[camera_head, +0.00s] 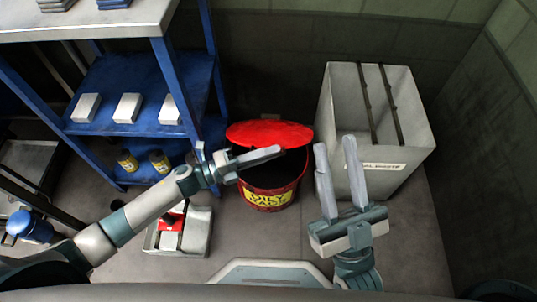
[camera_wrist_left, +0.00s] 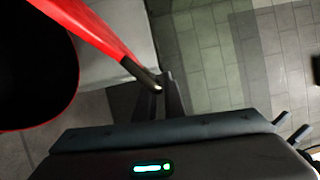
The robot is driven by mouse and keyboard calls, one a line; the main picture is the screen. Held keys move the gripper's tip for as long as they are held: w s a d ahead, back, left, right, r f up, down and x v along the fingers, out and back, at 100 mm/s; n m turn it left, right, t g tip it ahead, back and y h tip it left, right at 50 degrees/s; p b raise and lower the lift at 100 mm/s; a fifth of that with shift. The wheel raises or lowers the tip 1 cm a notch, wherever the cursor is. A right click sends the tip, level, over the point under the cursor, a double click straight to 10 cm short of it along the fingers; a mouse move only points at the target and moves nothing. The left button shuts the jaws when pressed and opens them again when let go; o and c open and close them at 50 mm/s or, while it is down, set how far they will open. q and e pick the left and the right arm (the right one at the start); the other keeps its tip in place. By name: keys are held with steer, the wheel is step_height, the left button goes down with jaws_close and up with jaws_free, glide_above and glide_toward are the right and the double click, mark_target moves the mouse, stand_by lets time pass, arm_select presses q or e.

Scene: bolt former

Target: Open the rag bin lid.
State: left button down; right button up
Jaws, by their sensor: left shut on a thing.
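The rag bin (camera_head: 270,198) is a red round bin with a yellow label, standing on the floor in the middle of the head view. Its red lid (camera_head: 268,133) is raised and tilted at the back, and the dark inside shows below it. My left gripper (camera_head: 280,151) reaches over the bin opening from the left. In the left wrist view, the lid's red edge (camera_wrist_left: 100,35) runs down to a dark tip between the fingers of my left gripper (camera_wrist_left: 160,85), which is shut on it. My right gripper (camera_head: 335,146) is open and empty, right of the bin.
A grey metal waste container (camera_head: 395,182) with a white label stands right of the bin. A blue shelf (camera_head: 95,95) with white boxes and yellow cans is at the left. A grey tray (camera_head: 205,232) with a red item sits on the floor at front left.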

arm_select(q)
steer(key=shift+w+r, duration=0.1)
arm_select(e)
steer(key=shift+f, duration=0.1)
arm_select(q)
steer(key=c, duration=1.8)
jaws_free()
steer(key=shift+c, duration=0.2)
steer(key=shift+a, duration=0.1)
